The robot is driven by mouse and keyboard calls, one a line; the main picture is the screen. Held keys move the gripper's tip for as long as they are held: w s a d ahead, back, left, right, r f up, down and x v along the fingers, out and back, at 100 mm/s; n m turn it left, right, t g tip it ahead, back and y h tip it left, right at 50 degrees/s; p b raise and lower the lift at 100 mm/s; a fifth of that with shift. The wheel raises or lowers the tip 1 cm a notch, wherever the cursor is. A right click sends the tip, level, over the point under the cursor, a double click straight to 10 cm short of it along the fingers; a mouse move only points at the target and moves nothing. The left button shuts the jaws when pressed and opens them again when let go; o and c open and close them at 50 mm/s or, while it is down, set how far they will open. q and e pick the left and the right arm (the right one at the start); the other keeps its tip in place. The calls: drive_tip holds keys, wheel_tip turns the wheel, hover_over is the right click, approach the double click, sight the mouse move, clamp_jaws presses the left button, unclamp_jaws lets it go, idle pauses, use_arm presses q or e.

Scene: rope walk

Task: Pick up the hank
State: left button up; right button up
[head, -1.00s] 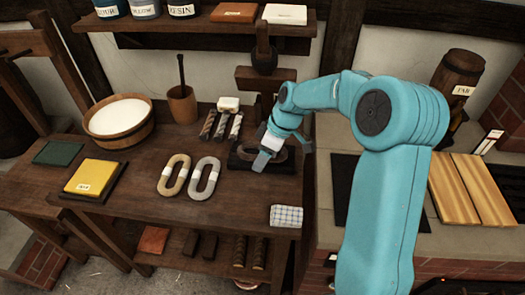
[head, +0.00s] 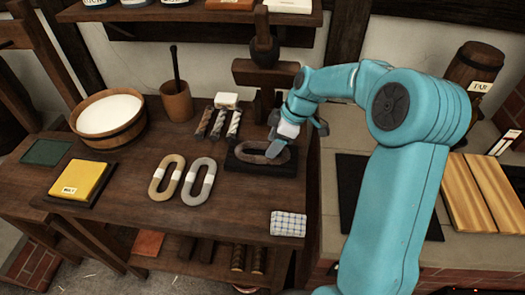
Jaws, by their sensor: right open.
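A dark brown oval hank (head: 252,155) lies in a black tray (head: 238,164) at the right of the wooden bench. My right gripper (head: 282,143) is open over the right part of this hank. One finger reaches down by its far right side and hides a little of it. I cannot tell whether the finger touches it. A tan hank (head: 157,184) and a grey hank (head: 189,187), each with a white band, lie side by side to the left. My left gripper is not in view.
A wooden tub (head: 112,122), a mortar (head: 176,102) and several short rope pieces (head: 218,124) stand or lie behind the hanks. A yellow block (head: 82,178) is at left, a checked cloth (head: 288,224) at front right. A wooden post (head: 266,75) rises behind the tray.

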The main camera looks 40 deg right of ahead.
sight(262, 157)
drive_tip(key=x, duration=0.2)
drive_tip(key=p+x, duration=0.1)
drive_tip(key=x, duration=0.3)
drive_tip(key=shift+w+a+r, duration=0.15)
drive_tip(key=shift+w+a, duration=0.1)
drive_tip(key=shift+a, duration=0.15)
drive_tip(key=shift+w+f, duration=0.1)
drive_tip(key=shift+f, duration=0.2)
clamp_jaws()
